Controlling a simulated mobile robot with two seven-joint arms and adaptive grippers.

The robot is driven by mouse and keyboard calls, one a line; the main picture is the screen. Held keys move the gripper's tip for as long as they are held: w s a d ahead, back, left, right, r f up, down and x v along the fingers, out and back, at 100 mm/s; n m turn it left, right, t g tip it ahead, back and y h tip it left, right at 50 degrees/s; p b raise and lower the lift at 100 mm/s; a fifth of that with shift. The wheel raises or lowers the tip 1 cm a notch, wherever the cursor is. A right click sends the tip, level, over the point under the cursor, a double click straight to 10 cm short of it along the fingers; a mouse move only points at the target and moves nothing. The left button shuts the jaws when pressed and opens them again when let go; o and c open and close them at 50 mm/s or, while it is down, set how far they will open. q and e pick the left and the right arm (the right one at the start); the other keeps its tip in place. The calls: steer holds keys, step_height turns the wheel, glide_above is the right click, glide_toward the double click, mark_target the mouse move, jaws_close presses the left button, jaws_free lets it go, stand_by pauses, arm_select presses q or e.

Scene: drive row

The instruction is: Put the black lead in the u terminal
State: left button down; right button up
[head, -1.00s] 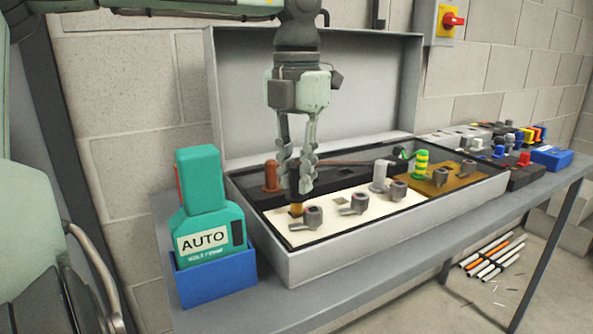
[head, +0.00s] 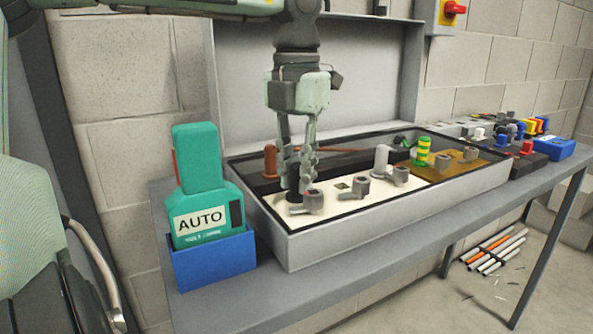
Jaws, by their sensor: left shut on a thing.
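My left gripper (head: 296,180) points straight down over the left end of the white terminal board (head: 329,206). It is shut on the black lead (head: 293,196), which is upright. The lead's black lower end meets the board at the leftmost terminal position, beside a grey clamp with a lever (head: 313,201). Its brass tip is hidden, and so is the hole there. To the right are an empty square hole (head: 342,185) with its clamp (head: 360,187), then a grey lead (head: 382,160) standing by another clamp (head: 400,176). Terminal letters are not readable. My right gripper is not in view.
A brown lead (head: 270,161) stands behind the board's left end, and a green-yellow lead (head: 423,150) stands by the brown board at right. The grey box (head: 345,228) has raised walls and an upright lid behind. A teal tester (head: 208,205) stands in a blue holder at left.

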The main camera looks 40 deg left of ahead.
arm_select(q)
steer(key=c, duration=1.3)
jaws_free()
step_height(320, 180, up, 12)
steer(key=shift+r, duration=0.1)
